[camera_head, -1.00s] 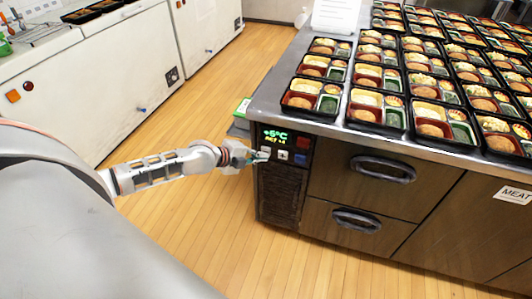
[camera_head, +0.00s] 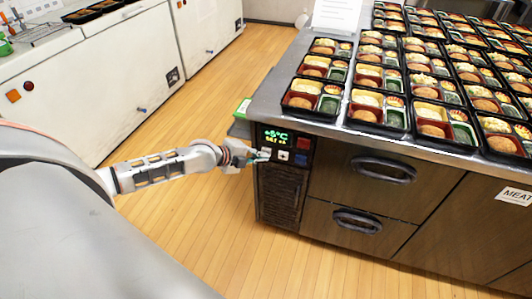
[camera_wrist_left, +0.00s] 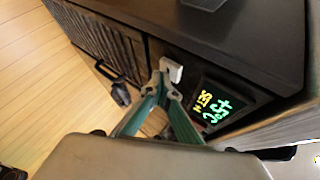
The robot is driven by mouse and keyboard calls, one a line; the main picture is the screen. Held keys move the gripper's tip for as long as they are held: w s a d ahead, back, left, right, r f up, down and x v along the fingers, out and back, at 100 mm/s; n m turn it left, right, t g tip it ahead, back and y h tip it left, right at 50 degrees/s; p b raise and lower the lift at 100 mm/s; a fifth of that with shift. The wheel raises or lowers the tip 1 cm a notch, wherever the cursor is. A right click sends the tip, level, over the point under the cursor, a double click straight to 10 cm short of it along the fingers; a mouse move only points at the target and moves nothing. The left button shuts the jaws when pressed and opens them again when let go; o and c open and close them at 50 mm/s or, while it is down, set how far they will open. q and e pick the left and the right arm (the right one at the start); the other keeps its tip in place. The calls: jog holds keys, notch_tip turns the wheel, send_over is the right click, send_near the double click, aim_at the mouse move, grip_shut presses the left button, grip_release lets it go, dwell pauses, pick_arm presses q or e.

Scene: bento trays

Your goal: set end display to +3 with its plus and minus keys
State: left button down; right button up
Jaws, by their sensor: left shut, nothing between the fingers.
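The end display (camera_head: 275,137) is on the dark control panel at the counter's left end. It shows +5°C in green with a smaller yellow line below, too small to read surely. It also shows tilted in the left wrist view (camera_wrist_left: 213,107). Below it are a white minus key (camera_head: 265,153) and a white plus key (camera_head: 283,156). My left gripper (camera_head: 257,157) is shut and empty, its tips at the minus key. In the left wrist view its teal fingers (camera_wrist_left: 163,88) meet at a white key (camera_wrist_left: 171,70); whether they press it is unclear. My right gripper is not in view.
A red key (camera_head: 302,144) and a blue key (camera_head: 301,160) are right of the white keys. The counter's steel edge (camera_head: 390,143) overhangs the panel, with bento trays on top. Drawer handles (camera_head: 383,169) stick out to the right. The floor before the panel is clear.

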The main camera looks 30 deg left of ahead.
pick_arm(q)
jog(key=shift+w, duration=0.15)
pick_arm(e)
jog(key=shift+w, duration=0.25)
pick_arm(q)
jog(key=shift+w+a, duration=0.1)
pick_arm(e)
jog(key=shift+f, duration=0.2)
pick_arm(q)
jog(key=shift+r, duration=0.1)
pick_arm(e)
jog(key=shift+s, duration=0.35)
pick_arm(q)
jog(key=shift+s+d+p, duration=0.2)
jog(key=shift+s+p, duration=0.25)
jog(key=shift+s, duration=0.45)
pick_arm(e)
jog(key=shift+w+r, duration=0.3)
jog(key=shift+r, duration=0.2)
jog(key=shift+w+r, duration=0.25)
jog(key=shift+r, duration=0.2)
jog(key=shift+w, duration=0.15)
